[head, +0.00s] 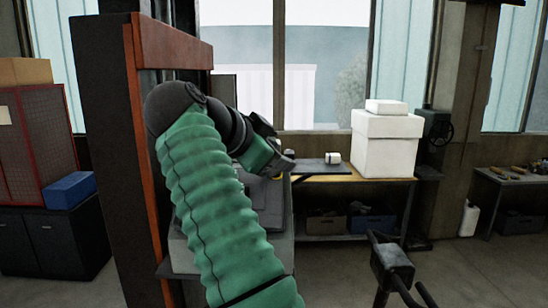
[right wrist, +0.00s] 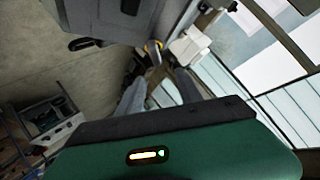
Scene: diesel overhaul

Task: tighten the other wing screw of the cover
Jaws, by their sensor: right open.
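My right gripper (head: 285,163) is at the end of the green-sleeved arm, above a grey machine body (head: 272,222). In the right wrist view its two grey fingers (right wrist: 160,92) stand apart, with nothing visible held between them. A small yellow and dark piece (right wrist: 152,47) shows beyond the fingertips, too small to tell whether it is a wing screw. A large grey part with a dark recess (right wrist: 98,18) lies at the top left of that view. I cannot make out the cover or its wing screws surely; my arm hides much of the machine. My left gripper is not in view.
An orange and black post (head: 150,150) stands close on the left of my arm. A bench (head: 370,181) with white boxes (head: 386,142) stands behind. A dark handled object (head: 392,262) is at the lower right. The floor between is clear.

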